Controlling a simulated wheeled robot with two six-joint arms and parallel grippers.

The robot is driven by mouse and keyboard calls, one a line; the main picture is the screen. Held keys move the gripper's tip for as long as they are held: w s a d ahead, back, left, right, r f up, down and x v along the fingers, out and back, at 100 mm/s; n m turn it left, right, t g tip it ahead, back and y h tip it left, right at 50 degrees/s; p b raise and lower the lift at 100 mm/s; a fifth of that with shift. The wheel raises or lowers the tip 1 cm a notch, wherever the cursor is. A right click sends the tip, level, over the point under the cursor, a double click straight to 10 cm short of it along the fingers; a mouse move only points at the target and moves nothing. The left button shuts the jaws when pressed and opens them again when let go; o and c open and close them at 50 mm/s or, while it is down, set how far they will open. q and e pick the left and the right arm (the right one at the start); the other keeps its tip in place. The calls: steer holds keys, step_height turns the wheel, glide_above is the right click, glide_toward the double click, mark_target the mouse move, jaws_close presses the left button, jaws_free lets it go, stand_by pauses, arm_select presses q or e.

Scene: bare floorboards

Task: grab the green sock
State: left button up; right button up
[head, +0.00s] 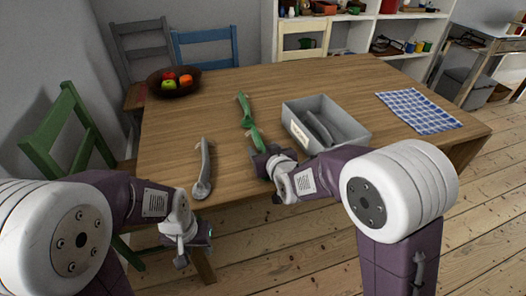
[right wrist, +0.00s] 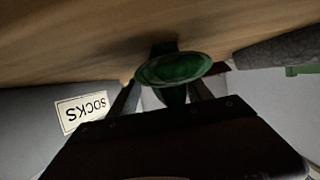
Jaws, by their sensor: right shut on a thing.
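The sock stretches away from the jaws, up and to the left in the head view. In the right wrist view the green sock (right wrist: 172,70) sits between the two fingers. I cannot tell how much of it still touches the table. My left gripper (head: 189,243) is low in front of the table edge, away from the sock. Its jaws are too small and turned to read.
A grey box labelled SOCKS (head: 352,133) stands to the right of the sock with dark grey items inside. A light grey sock (head: 203,168) lies to the left. A fruit bowl (head: 170,92) and a blue checked cloth (head: 418,110) are on the wooden table (head: 330,82).

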mark_target(264, 150)
step_height(264, 150, up, 4)
steer(key=shift+f+p, duration=0.25)
steer(key=shift+p, duration=0.5)
steer(key=d+r+p, duration=0.4)
steer(key=d+r, duration=0.2)
steer(key=d, duration=0.5)
steer(key=shift+s+d+r, duration=0.2)
steer(key=shift+d+r, duration=0.15)
